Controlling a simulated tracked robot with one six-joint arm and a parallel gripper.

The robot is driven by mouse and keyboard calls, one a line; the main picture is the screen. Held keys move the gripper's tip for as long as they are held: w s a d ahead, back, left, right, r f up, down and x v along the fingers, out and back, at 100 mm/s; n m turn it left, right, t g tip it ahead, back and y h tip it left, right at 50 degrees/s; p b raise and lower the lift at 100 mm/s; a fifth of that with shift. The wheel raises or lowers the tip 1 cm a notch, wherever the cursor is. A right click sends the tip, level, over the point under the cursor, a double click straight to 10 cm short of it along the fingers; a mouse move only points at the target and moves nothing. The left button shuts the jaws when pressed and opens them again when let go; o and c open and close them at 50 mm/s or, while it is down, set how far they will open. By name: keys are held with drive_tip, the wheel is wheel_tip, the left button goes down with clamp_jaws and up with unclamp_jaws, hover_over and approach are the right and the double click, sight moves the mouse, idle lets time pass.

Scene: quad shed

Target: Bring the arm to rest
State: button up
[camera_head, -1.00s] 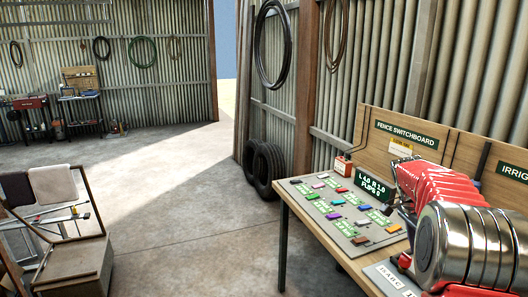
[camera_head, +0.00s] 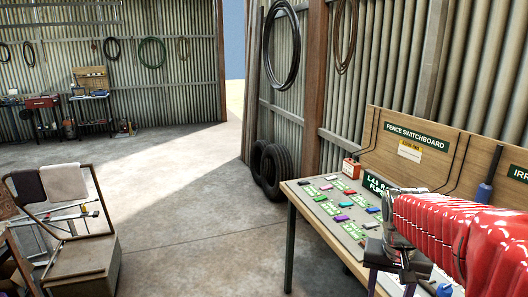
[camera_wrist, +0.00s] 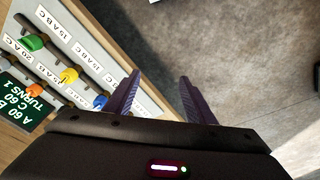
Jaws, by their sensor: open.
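My arm reaches in from the right edge of the head view, its red ribbed sleeve in front of the bench. At its end my gripper (camera_head: 390,285) hangs down near the bench's front edge, partly cut off by the frame. In the wrist view my gripper (camera_wrist: 158,92) shows two dark purple fingers spread apart with nothing between them. Below lie the edge of a labelled panel (camera_wrist: 100,62) and the concrete floor (camera_wrist: 230,50).
The bench (camera_head: 290,235) carries a board of coloured switches (camera_head: 350,222) before the fence switchboard (camera_head: 420,150). A red box (camera_head: 351,168) stands behind. Tyres (camera_head: 270,168) lean on the wall. A wooden box (camera_head: 80,260) is at left. The middle floor (camera_head: 190,220) is clear.

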drive_tip(key=s+a+r+n+t, duration=0.2)
drive_tip(key=s+a, duration=0.4)
drive_tip(key=s, duration=0.1)
drive_tip(key=s+a+r+n+t+y, duration=0.1)
drive_tip(key=s+a+n+t, duration=0.1)
drive_tip(key=s+a, duration=0.5)
drive_tip(key=shift+s+r+n, duration=0.3)
drive_tip(key=shift+r+n, duration=0.05)
drive_tip(key=shift+n, duration=0.15)
